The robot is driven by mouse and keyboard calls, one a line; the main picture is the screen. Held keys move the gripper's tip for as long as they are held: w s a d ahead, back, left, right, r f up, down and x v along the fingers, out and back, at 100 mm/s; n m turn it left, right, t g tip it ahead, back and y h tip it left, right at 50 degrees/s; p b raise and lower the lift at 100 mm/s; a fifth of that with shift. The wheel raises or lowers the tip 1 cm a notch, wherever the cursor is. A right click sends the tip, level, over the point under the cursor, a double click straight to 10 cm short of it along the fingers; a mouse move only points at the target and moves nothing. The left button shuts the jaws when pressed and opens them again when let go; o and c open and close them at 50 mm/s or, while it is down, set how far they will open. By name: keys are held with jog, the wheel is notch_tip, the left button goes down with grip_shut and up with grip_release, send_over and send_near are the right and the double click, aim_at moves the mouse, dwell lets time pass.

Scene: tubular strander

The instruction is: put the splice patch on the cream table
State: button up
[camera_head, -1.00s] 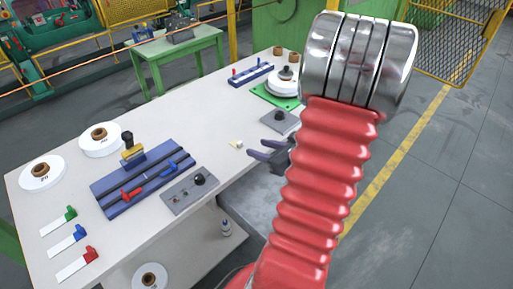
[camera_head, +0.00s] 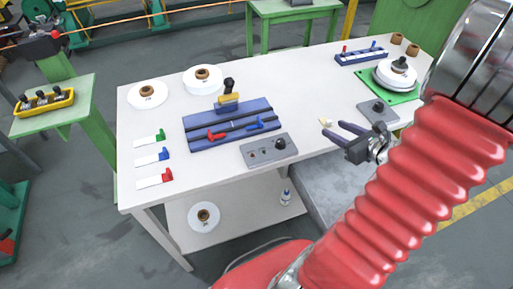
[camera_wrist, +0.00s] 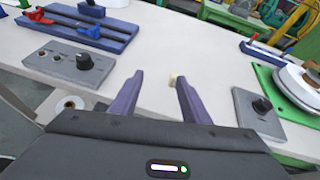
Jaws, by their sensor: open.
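A small cream-yellow piece, which looks like the splice patch (camera_head: 326,122), lies on the cream table (camera_head: 292,88) near its front edge. My gripper (camera_head: 331,128) is open and empty, with its purple fingers pointing left over the table edge, close to the patch. In the wrist view, the patch (camera_wrist: 174,80) shows between the fingertips of my gripper (camera_wrist: 158,76), close against the outline of the right finger. The finger hides part of it. I cannot tell whether they touch.
A grey knob box (camera_head: 268,150) and a blue splicing block (camera_head: 230,124) stand left of my gripper. Another grey knob box (camera_head: 377,111) and a green plate with white reels (camera_head: 402,90) stand right. The tabletop behind the patch is clear.

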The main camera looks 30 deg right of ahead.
jog(key=w+a+r+n+g+y, duration=0.1)
jog(key=a+r+n+g+y, duration=0.2)
jog(key=a+n, duration=0.7)
jog(key=w+a+r+n+g+y, duration=0.1)
jog(key=a+r+n+g+y, duration=0.45)
jog(key=a, duration=0.95)
jog(key=s+a+r+n+h, duration=0.6)
jog(key=s+a+n+h, duration=0.2)
jog(key=n, duration=1.1)
jog(key=shift+r+t, duration=0.15)
jog(key=shift+t, duration=0.3)
